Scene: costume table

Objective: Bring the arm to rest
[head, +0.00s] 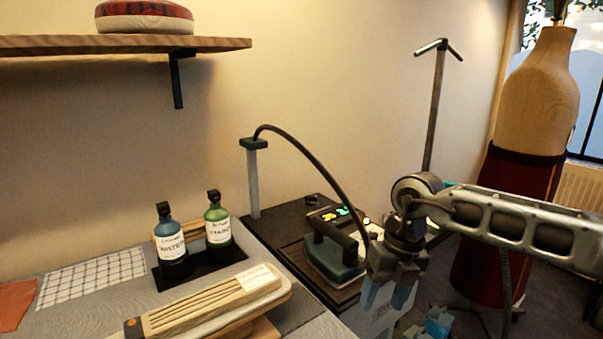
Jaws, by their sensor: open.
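My arm comes in from the right side of the head view, reaching left. My gripper (388,296) hangs at its end, pointing down. Its two blue-grey fingers are apart, with nothing seen between them. It is in front of and to the right of the iron (333,262), close to it in the picture; whether they touch I cannot tell.
The iron sits on a dark station (290,218) with lit displays and a cord on a post (253,180). Two labelled bottles (172,243) (218,228) stand on a black tray. A wooden board (205,305) lies in front. A dress form (537,100) stands right, a shelf (120,45) above left.

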